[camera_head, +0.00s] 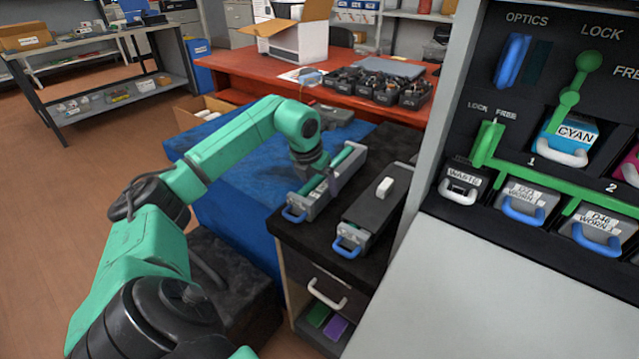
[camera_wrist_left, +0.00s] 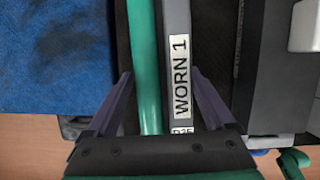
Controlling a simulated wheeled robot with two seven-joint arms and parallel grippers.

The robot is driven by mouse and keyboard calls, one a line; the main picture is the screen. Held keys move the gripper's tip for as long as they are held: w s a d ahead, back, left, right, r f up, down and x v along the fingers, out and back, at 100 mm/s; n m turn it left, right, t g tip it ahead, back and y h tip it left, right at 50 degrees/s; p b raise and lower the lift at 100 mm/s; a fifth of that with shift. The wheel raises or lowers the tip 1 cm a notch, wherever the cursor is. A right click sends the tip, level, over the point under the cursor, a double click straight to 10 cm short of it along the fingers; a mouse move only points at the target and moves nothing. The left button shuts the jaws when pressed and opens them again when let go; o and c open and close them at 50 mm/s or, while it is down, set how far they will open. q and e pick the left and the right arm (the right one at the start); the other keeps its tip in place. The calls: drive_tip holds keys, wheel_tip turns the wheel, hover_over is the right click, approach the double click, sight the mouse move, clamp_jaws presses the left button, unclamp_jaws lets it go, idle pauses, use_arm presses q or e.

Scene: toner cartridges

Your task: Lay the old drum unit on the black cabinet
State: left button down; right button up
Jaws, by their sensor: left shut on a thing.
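The old drum unit (camera_head: 309,204), a long grey piece with a green roller and a blue handle, is at the left side of the black cabinet's top (camera_head: 316,238). I cannot tell whether it rests there or is just above. In the left wrist view the unit (camera_wrist_left: 177,20) carries a "WORN 1" label beside the green roller. My left gripper (camera_head: 328,177) is shut on the unit around its middle; its dark fingers also show in the left wrist view (camera_wrist_left: 162,85). My right gripper is not in view.
A dark unit (camera_head: 368,220) with a white knob and blue handle lies close on the right. The printer (camera_head: 500,260) stands right of the cabinet, with blue-handled units in its bay. A blue-covered surface (camera_head: 225,180) is left; a red table (camera_head: 250,65) is behind.

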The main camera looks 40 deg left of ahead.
use_arm(q)
drive_tip(key=shift+w, duration=0.1)
drive_tip(key=shift+f, duration=0.15)
drive_tip(key=shift+f, duration=0.25)
unclamp_jaws()
